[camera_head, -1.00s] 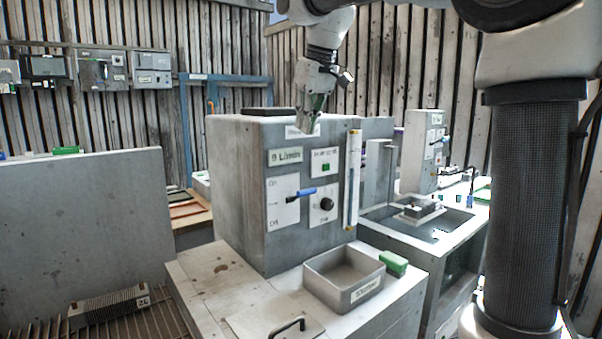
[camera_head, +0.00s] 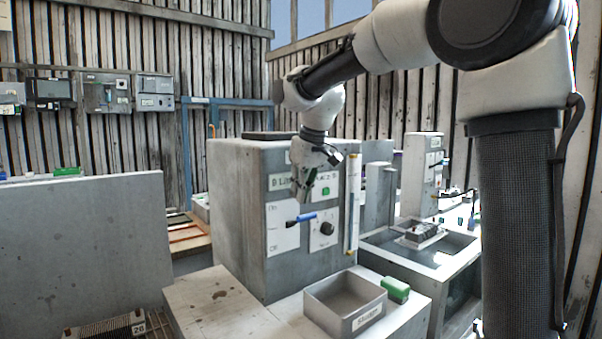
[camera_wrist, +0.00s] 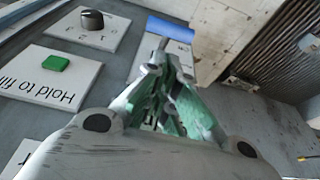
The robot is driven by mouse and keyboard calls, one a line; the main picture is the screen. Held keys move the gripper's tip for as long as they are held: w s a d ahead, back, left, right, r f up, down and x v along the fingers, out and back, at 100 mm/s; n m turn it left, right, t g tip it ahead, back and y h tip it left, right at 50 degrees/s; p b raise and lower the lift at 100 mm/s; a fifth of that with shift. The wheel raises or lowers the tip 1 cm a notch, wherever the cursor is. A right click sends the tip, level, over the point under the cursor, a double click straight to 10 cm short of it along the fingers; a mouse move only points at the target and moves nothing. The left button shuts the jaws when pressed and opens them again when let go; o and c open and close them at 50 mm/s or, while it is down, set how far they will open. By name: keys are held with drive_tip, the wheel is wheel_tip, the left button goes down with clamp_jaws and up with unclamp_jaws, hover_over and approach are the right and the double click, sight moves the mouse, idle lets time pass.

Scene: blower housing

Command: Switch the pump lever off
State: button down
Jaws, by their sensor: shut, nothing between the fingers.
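The lever with a blue handle (camera_head: 305,217) sits on a white plate (camera_head: 282,238) on the front of the grey cabinet. It points right, tilted slightly up, from a dark pivot at the plate's middle. Small labels stand at the plate's top and bottom, hard to read. In the wrist view the blue handle (camera_wrist: 168,30) shows just beyond the fingertips. My gripper (camera_head: 305,198) is shut and empty, in front of the panel just above the handle. Its greenish fingers (camera_wrist: 160,62) hide part of the plate in the wrist view. I cannot tell whether they touch the handle.
A black knob (camera_head: 327,228) and a green button (camera_head: 325,191) are right of the lever; both show in the wrist view. A gauge tube (camera_head: 352,205) runs up the cabinet's right edge. A grey bin (camera_head: 345,300) and green block (camera_head: 396,289) stand below.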

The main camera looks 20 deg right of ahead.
sight(299, 221)
drive_tip(key=shift+s+d+f, duration=0.1)
drive_tip(key=shift+s+f, duration=0.15)
drive_tip(key=shift+f, duration=0.25)
drive_tip(key=shift+s+d+f, duration=0.1)
drive_tip(key=shift+s+f, duration=0.1)
drive_tip(key=shift+f, duration=0.25)
drive_tip(key=shift+s+d+f+t, duration=0.1)
drive_tip(key=shift+s+f+t, duration=0.1)
drive_tip(key=shift+s+t, duration=0.1)
